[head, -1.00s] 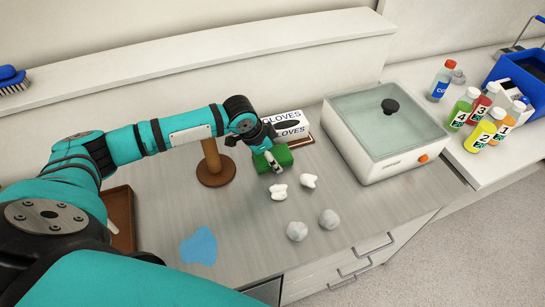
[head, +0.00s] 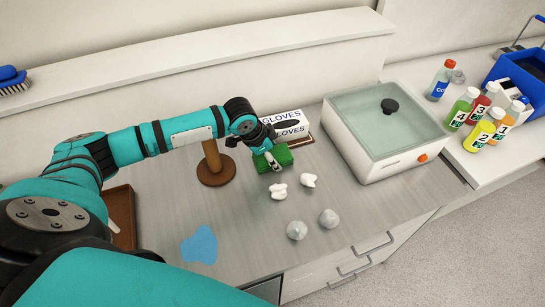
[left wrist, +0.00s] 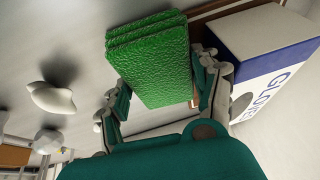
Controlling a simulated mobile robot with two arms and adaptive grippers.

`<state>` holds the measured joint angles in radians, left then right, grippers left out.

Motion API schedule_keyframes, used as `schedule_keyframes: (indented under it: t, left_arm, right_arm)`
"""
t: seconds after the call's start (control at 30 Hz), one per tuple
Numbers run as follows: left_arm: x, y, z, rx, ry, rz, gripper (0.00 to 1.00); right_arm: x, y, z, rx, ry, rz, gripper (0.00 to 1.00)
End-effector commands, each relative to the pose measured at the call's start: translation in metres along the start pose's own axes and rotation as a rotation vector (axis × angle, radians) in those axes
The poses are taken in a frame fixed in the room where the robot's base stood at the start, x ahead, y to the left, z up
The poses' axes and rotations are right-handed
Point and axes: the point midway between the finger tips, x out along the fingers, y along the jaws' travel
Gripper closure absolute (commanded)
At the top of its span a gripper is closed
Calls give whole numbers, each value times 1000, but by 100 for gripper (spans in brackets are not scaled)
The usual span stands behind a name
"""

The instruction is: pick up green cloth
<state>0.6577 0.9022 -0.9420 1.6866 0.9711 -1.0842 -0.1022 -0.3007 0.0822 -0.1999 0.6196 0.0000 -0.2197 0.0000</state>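The green cloth (head: 284,156) is a folded, layered stack on the grey counter, in front of the glove box. It shows large in the left wrist view (left wrist: 150,55). My left gripper (head: 272,161) is right over the cloth from above. In the left wrist view its fingers (left wrist: 163,92) are spread wide, one at each side of the cloth, with the cloth between them. A firm squeeze on it is not visible. My right gripper is not in view.
The glove box (head: 288,125) stands close behind the cloth. A brown wooden stand (head: 215,172) is left of it. White crumpled pieces (head: 278,191) and grey ones (head: 297,230) lie in front. A blue cloth (head: 200,245) lies front left. A lidded bath (head: 380,155) is right.

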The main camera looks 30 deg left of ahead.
Motion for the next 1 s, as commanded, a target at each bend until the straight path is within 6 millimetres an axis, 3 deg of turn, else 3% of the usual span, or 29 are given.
schedule_keyframes:
  t: [0.03, 0.17, 0.57, 0.83, 1.0]
  left_arm:
    - [0, 0, 0, 0, 0, 0, 51]
    - [0, 0, 0, 0, 0, 0, 66]
    - [-3, -2, -1, 0, 0, -2, 66]
    - [-38, -5, -15, 2, 3, -3, 66]
    - [-52, 23, 13, 3, -4, 0, 66]
  right_arm:
    - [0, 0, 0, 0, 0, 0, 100]
    - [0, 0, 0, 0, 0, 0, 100]
    - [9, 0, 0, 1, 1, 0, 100]
    - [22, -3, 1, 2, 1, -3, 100]
    - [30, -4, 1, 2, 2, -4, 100]
